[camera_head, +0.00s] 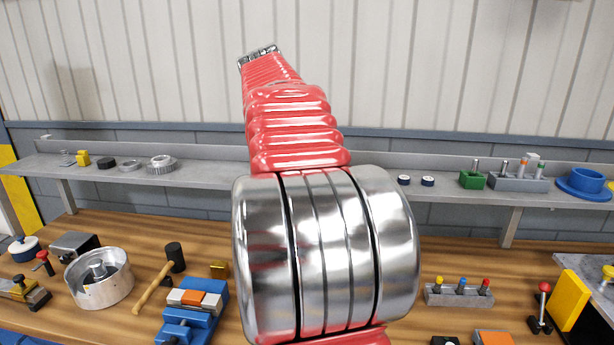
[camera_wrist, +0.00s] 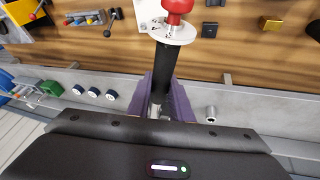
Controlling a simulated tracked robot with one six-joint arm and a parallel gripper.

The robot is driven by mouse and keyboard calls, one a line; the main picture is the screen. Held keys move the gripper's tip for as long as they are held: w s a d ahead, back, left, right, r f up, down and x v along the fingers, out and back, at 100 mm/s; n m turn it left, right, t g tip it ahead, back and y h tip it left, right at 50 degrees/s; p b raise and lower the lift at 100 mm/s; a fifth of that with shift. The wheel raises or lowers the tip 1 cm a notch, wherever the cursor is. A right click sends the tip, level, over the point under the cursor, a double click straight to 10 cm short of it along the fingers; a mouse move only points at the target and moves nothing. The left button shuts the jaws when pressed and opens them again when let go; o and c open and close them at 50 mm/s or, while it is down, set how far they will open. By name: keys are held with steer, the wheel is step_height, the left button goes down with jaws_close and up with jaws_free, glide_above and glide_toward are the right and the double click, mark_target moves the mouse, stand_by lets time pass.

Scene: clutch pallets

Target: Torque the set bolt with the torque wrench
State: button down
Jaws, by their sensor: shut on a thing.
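In the wrist view, my gripper (camera_wrist: 163,88) has its purple fingers shut on the black shaft of an upright tool (camera_wrist: 168,62), which I take for the torque wrench. A white marked disc (camera_wrist: 172,31) and a red knob (camera_wrist: 178,6) are at its far end. The tool is held over the shelf and bench area. In the head view, my red and silver arm fills the middle and hides the gripper and the tool. A round metal housing (camera_head: 74,290) with a central hub stands on the bench at the left. I cannot pick out the set bolt.
A mallet (camera_head: 149,296) and a blue vise (camera_head: 183,330) lie on the wooden bench (camera_head: 215,235). At the right are a grey rack (camera_head: 458,299) with coloured knobs and a yellow block (camera_head: 567,300). Small parts line the grey shelf (camera_head: 215,175) behind.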

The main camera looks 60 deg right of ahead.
steer(key=shift+r, duration=1.75)
steer(key=shift+s, duration=0.1)
